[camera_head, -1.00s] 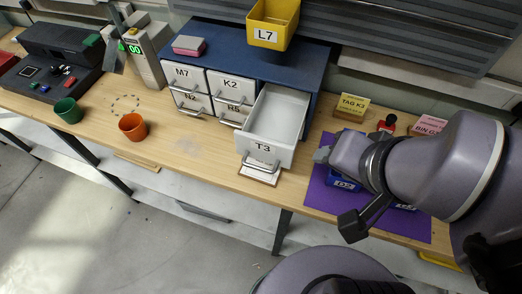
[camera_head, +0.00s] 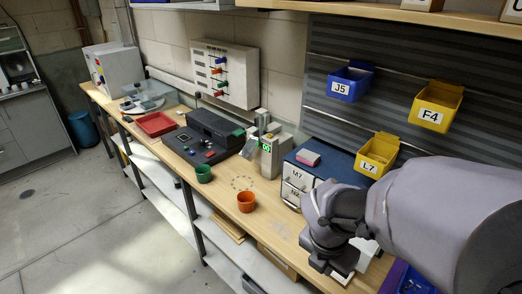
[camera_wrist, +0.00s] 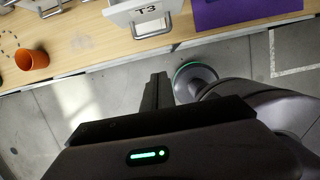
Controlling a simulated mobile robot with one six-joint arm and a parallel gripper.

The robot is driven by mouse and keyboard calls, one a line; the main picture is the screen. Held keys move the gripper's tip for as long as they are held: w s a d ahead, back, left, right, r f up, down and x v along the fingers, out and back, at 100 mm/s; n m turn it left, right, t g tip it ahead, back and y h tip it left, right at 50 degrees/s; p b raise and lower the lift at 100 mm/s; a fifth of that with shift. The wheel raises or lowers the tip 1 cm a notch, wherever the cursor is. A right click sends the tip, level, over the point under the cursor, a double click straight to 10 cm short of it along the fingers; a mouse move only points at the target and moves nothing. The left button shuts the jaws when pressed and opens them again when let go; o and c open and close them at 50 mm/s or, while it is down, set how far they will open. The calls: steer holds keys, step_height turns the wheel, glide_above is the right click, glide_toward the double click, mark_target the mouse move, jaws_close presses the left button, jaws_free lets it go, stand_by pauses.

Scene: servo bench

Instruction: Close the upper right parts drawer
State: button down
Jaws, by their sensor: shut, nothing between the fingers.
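The upper right parts drawer, labelled T3 (camera_wrist: 146,14), shows its pale front and metal handle at the top of the wrist view. Only its front part is in that view, so how far it stands out is cut off there. In the head view my arm hides most of the right side of the blue drawer cabinet (camera_head: 309,152). My gripper (camera_wrist: 157,82) is shut and empty. Its fingertips appear apart from the drawer front, below the handle in the wrist picture, with grey floor behind them.
An orange cup (camera_head: 246,202) and a green cup (camera_head: 204,174) stand left of the cabinet. A purple mat (camera_wrist: 240,10) lies right of the drawer. A yellow bin L7 (camera_head: 377,155) hangs above the cabinet. The floor in front of the bench is clear.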

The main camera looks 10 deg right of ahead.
steer(key=w+d+f+b, duration=0.3)
steer(key=d+f+b, duration=0.1)
steer(key=f, duration=0.3)
steer(key=shift+w+d+f, duration=0.2)
steer(key=shift+w+d, duration=0.1)
steer(key=shift+d, duration=0.2)
steer(key=w+d+p, duration=0.6)
steer(key=d+p, duration=0.1)
steer(key=w+d+p, duration=0.2)
steer(key=d+p, duration=0.2)
steer(key=shift+w+d+r, duration=0.15)
steer(key=shift+w+r, duration=0.15)
steer(key=shift+w, duration=0.1)
steer(key=shift+w+d+f+p, duration=0.15)
steer(key=shift+w+d+p, duration=0.25)
steer(key=shift+d+p, duration=0.25)
steer(key=shift+w, duration=0.1)
steer(key=shift+w+a, duration=0.1)
